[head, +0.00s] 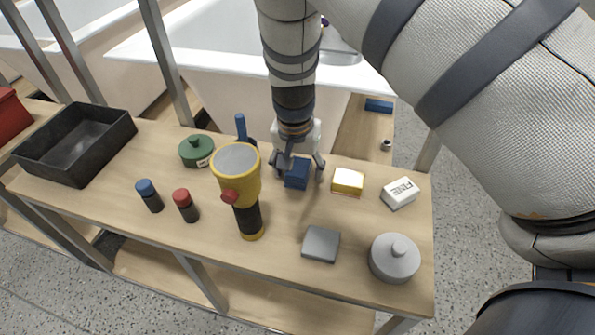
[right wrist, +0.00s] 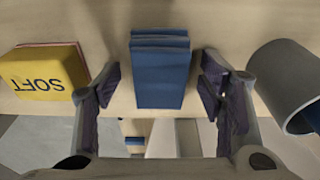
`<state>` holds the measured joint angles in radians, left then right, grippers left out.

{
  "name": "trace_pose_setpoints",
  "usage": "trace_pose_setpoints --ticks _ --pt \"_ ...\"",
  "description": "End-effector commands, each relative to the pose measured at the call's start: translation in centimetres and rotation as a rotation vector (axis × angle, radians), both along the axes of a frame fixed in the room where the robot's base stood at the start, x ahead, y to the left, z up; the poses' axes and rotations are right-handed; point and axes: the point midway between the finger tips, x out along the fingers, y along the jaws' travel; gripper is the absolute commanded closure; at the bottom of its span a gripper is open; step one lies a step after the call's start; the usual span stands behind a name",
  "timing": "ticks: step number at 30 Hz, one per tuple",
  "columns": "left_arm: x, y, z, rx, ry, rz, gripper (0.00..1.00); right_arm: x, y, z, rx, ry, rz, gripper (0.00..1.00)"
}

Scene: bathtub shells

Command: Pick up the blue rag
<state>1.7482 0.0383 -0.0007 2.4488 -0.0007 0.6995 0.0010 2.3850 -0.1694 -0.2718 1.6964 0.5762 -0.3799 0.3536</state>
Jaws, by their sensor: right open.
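The blue rag (head: 297,175) is a folded dark blue block on the wooden table, near its far edge. My right gripper (head: 297,170) comes down over it from above, with one finger on each side. In the right wrist view the rag (right wrist: 160,75) shows its layered fold between the open fingers of my right gripper (right wrist: 160,88), with a gap visible on both sides. Whether the fingertips touch the tabletop cannot be told. My left gripper is not in view.
A yellow sponge-like block (head: 348,182), marked SOFT in the wrist view (right wrist: 45,80), lies right of the rag. A yellow flashlight (head: 240,185) stands close on the left. A white block (head: 399,193), grey block (head: 321,243) and grey lidded pot (head: 394,258) lie nearby.

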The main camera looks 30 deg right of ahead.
Motion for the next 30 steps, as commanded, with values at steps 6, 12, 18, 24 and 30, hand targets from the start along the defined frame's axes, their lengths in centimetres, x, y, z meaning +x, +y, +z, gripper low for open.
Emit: trace_pose_setpoints --ticks 6,12,18,24,30 --pt "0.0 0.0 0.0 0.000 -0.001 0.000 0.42 0.0 0.0 0.1 0.000 -0.001 0.000 0.68" --pt "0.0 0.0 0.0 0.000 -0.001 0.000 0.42 0.0 0.0 0.1 0.000 -0.001 0.001 0.88" --pt "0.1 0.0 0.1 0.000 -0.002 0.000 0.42 0.0 0.0 0.3 0.000 -0.001 0.001 0.88" --pt "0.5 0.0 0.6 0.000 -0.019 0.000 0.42 0.1 0.0 3.4 -0.001 -0.008 0.002 0.88" --pt "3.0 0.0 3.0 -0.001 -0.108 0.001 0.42 -4.2 0.3 9.8 0.001 -0.022 0.000 0.88"
